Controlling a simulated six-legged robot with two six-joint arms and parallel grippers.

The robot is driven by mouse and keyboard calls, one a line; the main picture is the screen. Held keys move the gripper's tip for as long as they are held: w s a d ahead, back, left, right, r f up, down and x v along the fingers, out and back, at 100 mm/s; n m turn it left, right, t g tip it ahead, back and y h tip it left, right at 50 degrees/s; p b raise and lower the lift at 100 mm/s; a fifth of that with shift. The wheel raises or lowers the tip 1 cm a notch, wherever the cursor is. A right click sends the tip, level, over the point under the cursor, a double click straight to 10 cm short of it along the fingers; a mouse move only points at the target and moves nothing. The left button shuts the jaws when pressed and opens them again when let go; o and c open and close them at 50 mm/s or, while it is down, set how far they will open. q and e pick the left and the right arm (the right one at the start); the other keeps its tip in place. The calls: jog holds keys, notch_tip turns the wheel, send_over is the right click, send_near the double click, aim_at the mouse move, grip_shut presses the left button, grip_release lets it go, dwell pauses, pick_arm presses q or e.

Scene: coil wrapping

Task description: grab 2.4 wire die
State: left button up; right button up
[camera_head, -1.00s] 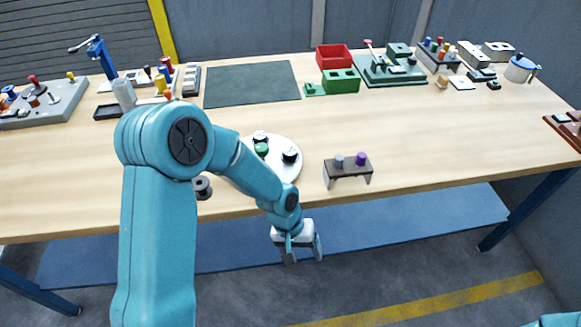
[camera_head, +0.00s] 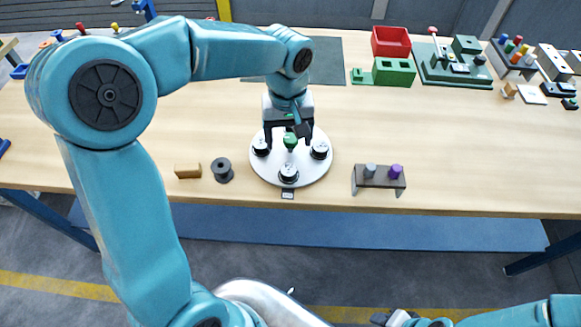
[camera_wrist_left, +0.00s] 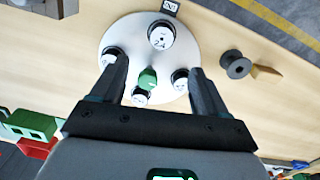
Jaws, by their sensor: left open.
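The 2.4 wire die (camera_head: 288,174) is a round die with a white top and dark base. It stands at the front of a white round plate (camera_head: 262,172); its label reads roughly "2.4" in the left wrist view (camera_wrist_left: 160,36). Other similar dies stand around the plate, with a green knob (camera_head: 290,141) at its centre. My left gripper (camera_head: 288,131) is open and empty above the back of the plate, pointing down. In the wrist view its fingers (camera_wrist_left: 155,66) straddle the green knob, short of the 2.4 die. My right gripper (camera_head: 392,318) is partly seen at the bottom edge.
A dark spool (camera_head: 222,170) and a tan block (camera_head: 188,171) lie left of the plate. A small dark stand (camera_head: 378,180) with grey and purple pegs is to the right. Red (camera_head: 391,42) and green (camera_head: 393,73) bins stand behind. Table between is clear.

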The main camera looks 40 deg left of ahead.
pick_arm(q)
send_over(288, 170)
notch_tip(288, 170, down, 5)
jog(key=shift+w, duration=0.1)
jog(key=shift+a+f, duration=0.1)
jog(key=shift+f, duration=0.5)
notch_tip(288, 170, down, 5)
jog(key=shift+r+p, duration=0.2)
jog(key=shift+p, duration=0.55)
jog(key=shift+f, duration=0.2)
jog(key=shift+s+d+r, duration=0.1)
jog(key=shift+s+d, duration=0.1)
jog(key=c, duration=0.4)
jog(key=shift+w, duration=0.1)
jog(key=c, duration=0.9)
